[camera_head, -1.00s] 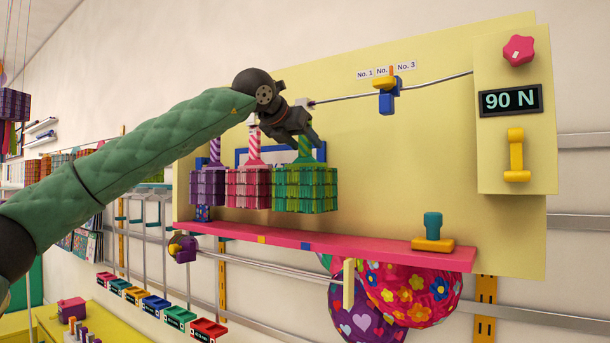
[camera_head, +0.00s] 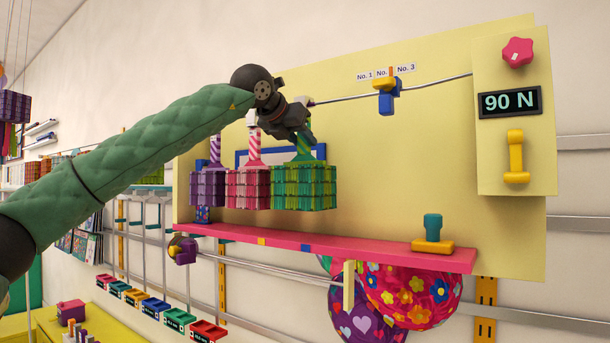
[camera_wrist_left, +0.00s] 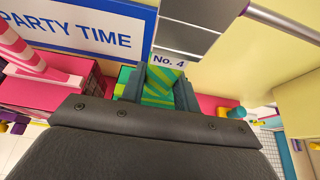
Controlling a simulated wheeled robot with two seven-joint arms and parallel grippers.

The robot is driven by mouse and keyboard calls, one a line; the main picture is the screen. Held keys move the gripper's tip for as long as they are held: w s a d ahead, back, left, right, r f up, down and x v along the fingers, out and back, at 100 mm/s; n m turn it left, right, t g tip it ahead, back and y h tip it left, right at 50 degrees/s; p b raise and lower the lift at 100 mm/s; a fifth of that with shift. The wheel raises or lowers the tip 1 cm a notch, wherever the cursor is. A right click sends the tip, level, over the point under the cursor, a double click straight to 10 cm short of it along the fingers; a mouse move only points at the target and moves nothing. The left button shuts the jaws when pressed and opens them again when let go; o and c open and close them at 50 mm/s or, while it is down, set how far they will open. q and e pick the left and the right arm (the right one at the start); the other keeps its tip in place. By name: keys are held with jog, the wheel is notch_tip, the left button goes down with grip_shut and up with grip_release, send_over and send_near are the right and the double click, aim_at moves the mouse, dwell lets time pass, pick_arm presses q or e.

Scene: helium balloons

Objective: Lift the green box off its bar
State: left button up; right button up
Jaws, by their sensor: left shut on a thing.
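The green box (camera_head: 304,188) is a ribbed block with a green striped strap (camera_head: 305,152) on top, in front of the yellow panel. My left gripper (camera_head: 305,138) is shut on this strap, just above the box. In the left wrist view, the dark fingers stand on both sides of the green striped strap (camera_wrist_left: 159,86), below a "No. 4" label (camera_wrist_left: 169,59). A metal bar (camera_head: 345,96) runs across the panel. Its left end is hidden by my gripper, so I cannot tell whether the strap touches any bar. My right gripper is not in view.
A pink box (camera_head: 247,189) and a purple box (camera_head: 207,188) hang close to the left. A pink shelf (camera_head: 350,249) lies below, bearing a yellow and teal piece (camera_head: 433,238). A blue and yellow slider (camera_head: 387,97) sits on the metal bar. Round patterned balloons (camera_head: 412,293) are under the shelf.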

pick_arm(q)
jog(key=shift+s+a+r, duration=0.1)
jog(key=shift+s+r, duration=0.05)
jog(key=shift+r, duration=0.1)
jog(key=shift+s+a+b, duration=0.1)
jog(key=shift+s+b, duration=0.05)
jog(key=shift+b, duration=0.15)
jog(key=shift+s+a+r+b, duration=0.3)
jog(key=shift+s, duration=0.15)
